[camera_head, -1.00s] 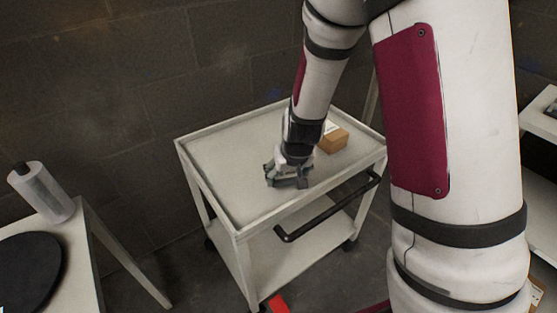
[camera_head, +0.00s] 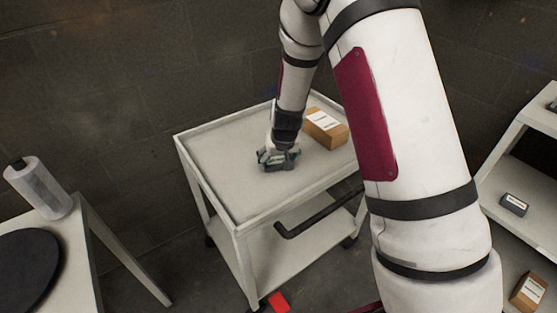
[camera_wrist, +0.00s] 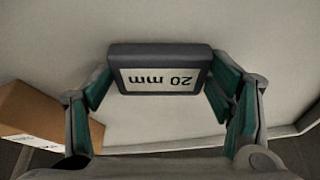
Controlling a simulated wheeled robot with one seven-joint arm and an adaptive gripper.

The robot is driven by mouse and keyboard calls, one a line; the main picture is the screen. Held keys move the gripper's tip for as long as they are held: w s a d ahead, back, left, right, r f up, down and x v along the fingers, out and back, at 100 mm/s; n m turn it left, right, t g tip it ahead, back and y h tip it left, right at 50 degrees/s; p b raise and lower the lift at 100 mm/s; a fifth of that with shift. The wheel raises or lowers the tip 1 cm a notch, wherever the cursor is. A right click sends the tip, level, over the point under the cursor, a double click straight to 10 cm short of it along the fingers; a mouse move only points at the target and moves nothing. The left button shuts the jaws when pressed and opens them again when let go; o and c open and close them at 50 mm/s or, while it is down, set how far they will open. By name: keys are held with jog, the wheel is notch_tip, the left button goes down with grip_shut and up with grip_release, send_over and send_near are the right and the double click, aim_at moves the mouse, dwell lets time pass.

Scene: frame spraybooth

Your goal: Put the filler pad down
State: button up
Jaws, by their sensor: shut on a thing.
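The filler pad (camera_wrist: 160,48) is a dark grey block with a white label reading "20 mm", upside down in the wrist view. My gripper (camera_wrist: 159,82) is shut on it, with one green-padded finger at each end. In the head view my gripper (camera_head: 278,163) is low over the middle of the white cart's top tray (camera_head: 215,160). The pad is hard to make out there against the fingers. I cannot tell whether the pad touches the tray surface.
A cardboard box (camera_head: 327,128) stands on the tray right of my gripper. The tray has a raised rim; its left part is clear. A black push handle (camera_head: 305,220) juts from the cart's front. A shelf at right holds a dark labelled block (camera_head: 514,204).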

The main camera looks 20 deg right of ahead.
jog(key=shift+f, duration=0.1)
jog(key=o, duration=0.8)
jog(key=s+a+r+g+y+p, duration=0.1)
jog(key=s+r, duration=0.9)
jog(key=r, duration=0.2)
jog(key=s+a+r+y+p, duration=0.1)
jog(key=s+r, duration=0.9)
jog(key=r, duration=0.3)
jog(key=shift+n+g+h, duration=0.4)
jog(key=shift+g+h, duration=0.3)
jog(key=shift+h, duration=0.1)
jog(key=s+r, duration=0.1)
jog(key=s, duration=0.6)
jog(key=s+d+r, duration=0.1)
jog(key=s, duration=0.6)
jog(key=s+d+r, duration=0.1)
jog(key=s+r, duration=0.1)
jog(key=s, duration=0.5)
